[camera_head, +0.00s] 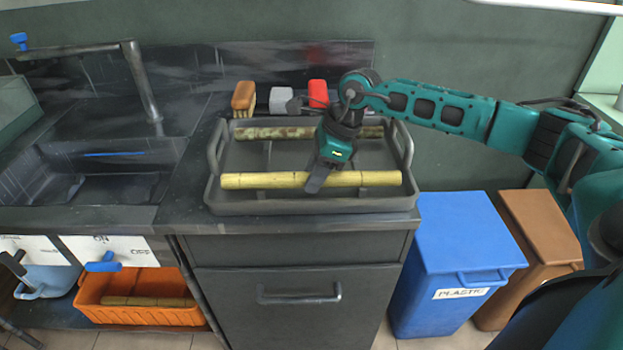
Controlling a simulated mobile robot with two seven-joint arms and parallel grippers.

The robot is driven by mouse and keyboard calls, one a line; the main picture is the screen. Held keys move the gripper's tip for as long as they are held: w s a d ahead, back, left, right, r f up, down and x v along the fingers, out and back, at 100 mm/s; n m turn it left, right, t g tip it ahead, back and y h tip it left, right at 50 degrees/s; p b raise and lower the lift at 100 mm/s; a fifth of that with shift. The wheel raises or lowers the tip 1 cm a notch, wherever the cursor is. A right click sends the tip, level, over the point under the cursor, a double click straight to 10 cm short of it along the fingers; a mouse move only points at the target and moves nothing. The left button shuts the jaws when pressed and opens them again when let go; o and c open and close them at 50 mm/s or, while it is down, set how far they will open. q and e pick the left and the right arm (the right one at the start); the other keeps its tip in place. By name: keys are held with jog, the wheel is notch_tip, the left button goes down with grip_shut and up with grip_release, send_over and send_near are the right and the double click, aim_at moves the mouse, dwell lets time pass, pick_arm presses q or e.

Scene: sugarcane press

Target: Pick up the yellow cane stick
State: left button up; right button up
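The yellow cane stick (370,178) lies left to right along the front of a dark grey tray (310,205) on the counter. My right gripper (319,180) is tilted down over the middle of this stick. One dark finger passes in front of the stick and hides a short part of it. The other finger is hidden, so I cannot tell whether the gripper is closed on the stick. A mottled brown-green cane stick (275,133) lies at the back of the same tray, partly hidden by my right gripper. My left gripper is not in view.
An orange-brown brush (243,98), a grey block (281,100) and a red one (318,92) stand behind the tray. The sink (100,180) is left. A blue plastic bin (460,240) and a brown bin (540,225) stand right. An orange crate (150,315) sits below.

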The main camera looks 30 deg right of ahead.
grip_shut()
jog(key=shift+r, duration=0.1)
